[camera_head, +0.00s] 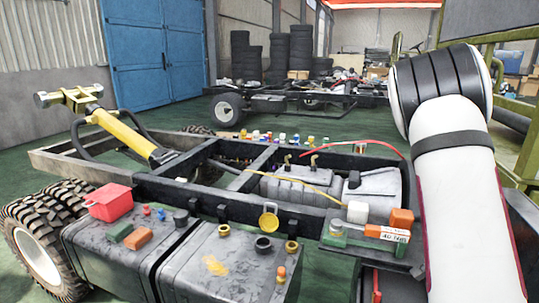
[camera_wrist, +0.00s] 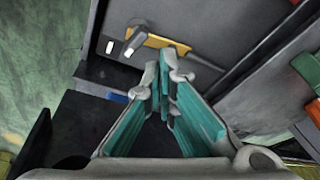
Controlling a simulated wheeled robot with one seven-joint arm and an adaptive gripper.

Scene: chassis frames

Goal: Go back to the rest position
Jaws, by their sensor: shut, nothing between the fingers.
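My gripper (camera_wrist: 164,82) shows in the wrist view with its teal finger pads drawn together at the tips and nothing between them. It hangs over dark and grey metal surfaces and touches nothing that I can make out. A yellow part with a grey lever (camera_wrist: 150,40) lies just beyond the fingertips. In the head view my white arm with black bands runs down the right side. The gripper itself is out of that view.
The vehicle chassis frame (camera_head: 180,190) fills the middle. Grey tanks (camera_head: 225,262) at the front carry a red box (camera_head: 108,202), caps and small blocks. An orange block (camera_head: 401,218) and a white block (camera_head: 357,212) sit near my arm. Green floor lies open behind, before the blue doors (camera_head: 155,50).

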